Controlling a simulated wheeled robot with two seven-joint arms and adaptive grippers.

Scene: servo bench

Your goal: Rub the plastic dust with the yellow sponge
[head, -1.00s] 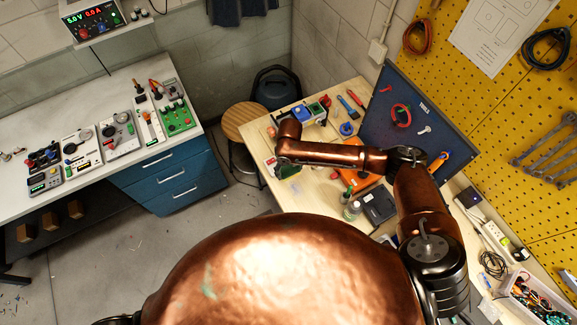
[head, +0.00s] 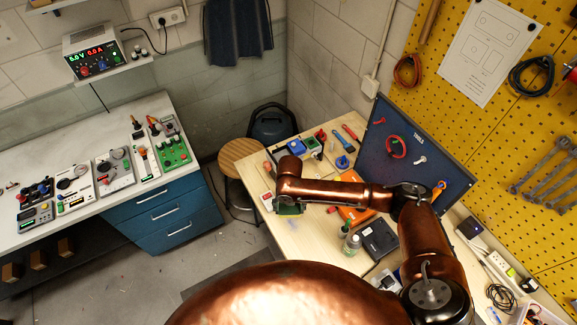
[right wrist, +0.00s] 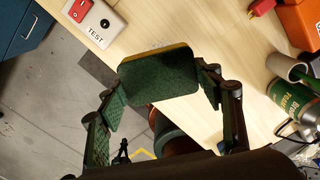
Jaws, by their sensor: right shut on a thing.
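The sponge (right wrist: 160,82) shows its dark green scouring face in the right wrist view, with a thin yellow edge along its far side. My right gripper (right wrist: 160,95) is shut on it, one finger at each side. In the head view, the right gripper (head: 288,208) is over the near-left edge of the wooden bench, largely hidden by its own arm; a bit of green shows there. My left gripper is not in view.
A switch box marked TEST (right wrist: 95,20) lies near the sponge at the bench edge. A green bottle (right wrist: 292,98) and an orange object (right wrist: 300,22) stand to the right. Bare wood (right wrist: 215,35) lies between. A blue tool board (head: 415,150) rises behind.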

